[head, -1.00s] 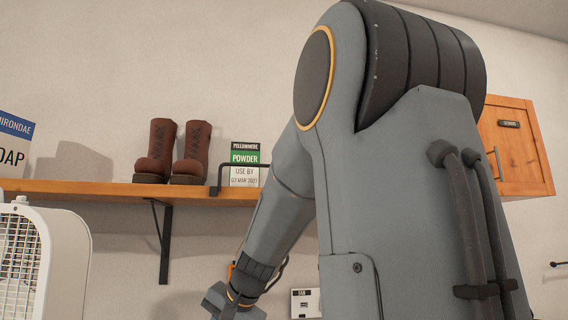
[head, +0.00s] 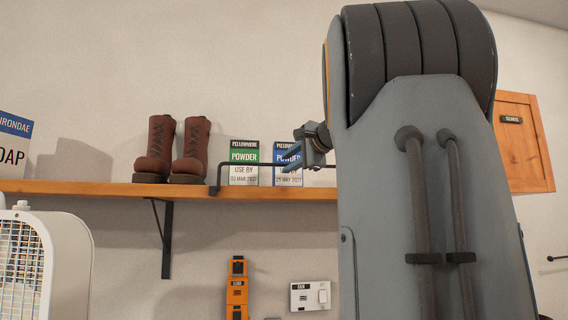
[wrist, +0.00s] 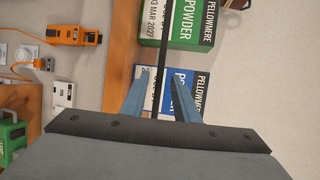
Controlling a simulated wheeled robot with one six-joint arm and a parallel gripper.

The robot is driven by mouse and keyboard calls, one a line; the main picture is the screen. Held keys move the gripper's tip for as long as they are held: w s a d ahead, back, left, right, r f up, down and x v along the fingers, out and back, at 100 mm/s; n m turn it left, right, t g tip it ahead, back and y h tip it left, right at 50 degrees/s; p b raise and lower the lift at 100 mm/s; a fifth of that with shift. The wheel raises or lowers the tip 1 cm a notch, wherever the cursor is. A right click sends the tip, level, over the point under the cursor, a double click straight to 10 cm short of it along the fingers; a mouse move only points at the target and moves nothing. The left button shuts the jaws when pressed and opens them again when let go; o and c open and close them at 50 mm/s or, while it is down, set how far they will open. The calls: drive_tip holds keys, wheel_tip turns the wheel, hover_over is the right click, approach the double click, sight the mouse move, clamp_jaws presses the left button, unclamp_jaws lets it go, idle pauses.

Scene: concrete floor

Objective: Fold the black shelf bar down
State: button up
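The black shelf bar (head: 258,164) stands raised above the front edge of the wooden shelf (head: 100,187), running across the powder boxes. Its left end bends down to the shelf; its right part is hidden behind my arm in the head view. My gripper (head: 290,158) is at the bar's height, in front of the blue-label box. In the wrist view my gripper (wrist: 159,76) is open, its two blue fingers on either side of the bar (wrist: 158,62) in the picture. I cannot tell whether either finger touches it.
A green powder box (head: 244,165) and a blue one (head: 287,178) stand behind the bar. Brown boots (head: 157,150) and a soap box (head: 14,145) are further left. A bracket (head: 166,240) holds the shelf. An orange device (head: 237,290) and a white switch (head: 310,296) are below; a cabinet (head: 520,150) is right.

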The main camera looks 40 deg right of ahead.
sight(283, 165)
drive_tip(key=shift+p+x, duration=0.5)
drive_tip(key=shift+x, duration=1.35)
clamp_jaws()
